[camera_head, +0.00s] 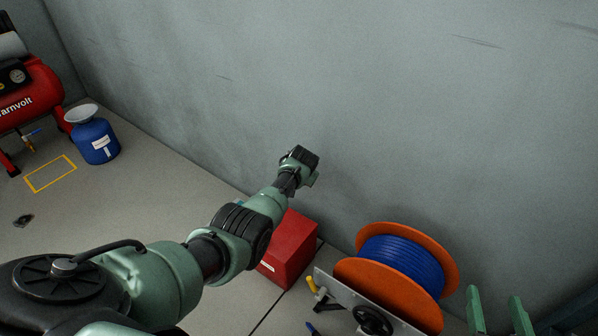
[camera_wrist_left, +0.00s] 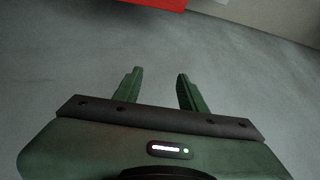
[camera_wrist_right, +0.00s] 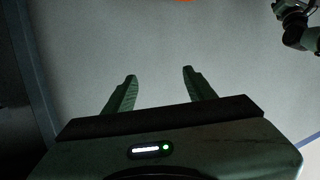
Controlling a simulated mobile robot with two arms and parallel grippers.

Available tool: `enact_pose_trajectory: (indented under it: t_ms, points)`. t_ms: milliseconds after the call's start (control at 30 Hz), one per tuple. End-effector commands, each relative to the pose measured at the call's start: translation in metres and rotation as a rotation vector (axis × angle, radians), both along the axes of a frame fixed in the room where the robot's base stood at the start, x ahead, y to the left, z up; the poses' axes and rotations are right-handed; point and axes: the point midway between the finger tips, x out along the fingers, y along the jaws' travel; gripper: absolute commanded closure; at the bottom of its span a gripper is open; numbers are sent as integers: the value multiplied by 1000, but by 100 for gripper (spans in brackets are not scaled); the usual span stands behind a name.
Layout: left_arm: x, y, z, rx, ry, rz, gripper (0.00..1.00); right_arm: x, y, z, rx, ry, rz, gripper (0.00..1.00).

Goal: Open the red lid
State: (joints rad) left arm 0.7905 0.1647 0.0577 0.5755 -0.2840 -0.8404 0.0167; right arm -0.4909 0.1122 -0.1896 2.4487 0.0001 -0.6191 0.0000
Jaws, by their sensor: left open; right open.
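A red box (camera_head: 290,247) stands on the floor by the wall, partly hidden behind my left arm. I cannot make out a separate lid on it. A red surface (camera_wrist_left: 160,3) also shows at the top edge of the left wrist view. My left gripper (camera_wrist_left: 158,84) is open with nothing between its fingers; in the head view its arm reaches over the box, and the fingertips cannot be made out. My right gripper (camera_head: 498,312) is open and empty at the lower right, right of the orange reel; its spread fingers also show in the right wrist view (camera_wrist_right: 158,84).
An orange reel with blue hose (camera_head: 402,262) stands right of the box, with a grey plate and black knob (camera_head: 373,320) before it. A blue container (camera_head: 95,138) and a red compressor (camera_head: 30,95) are at the far left. The floor between is mostly clear.

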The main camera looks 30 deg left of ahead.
Motion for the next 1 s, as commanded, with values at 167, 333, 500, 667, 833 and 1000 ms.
enact_pose_trajectory:
  t_ms: [167,333,500,667,833,1000]
  points:
    - [-5,-4,9,-1,1,0,59,-20,-11,-35,-50,211,-14,45]
    - [-9,-7,17,0,0,-1,59,-47,-22,-66,-96,406,-28,45]
    - [-13,-11,24,-1,0,-2,59,-79,-34,-91,-137,595,-41,45]
    - [-18,-15,33,-1,0,-2,59,-113,-45,-105,-172,762,-54,45]
    - [-24,-19,43,-1,0,-2,59,-144,-55,-112,-201,904,-64,45]
    - [-27,-22,47,-1,0,-2,59,-160,-59,-115,-215,976,-69,45]
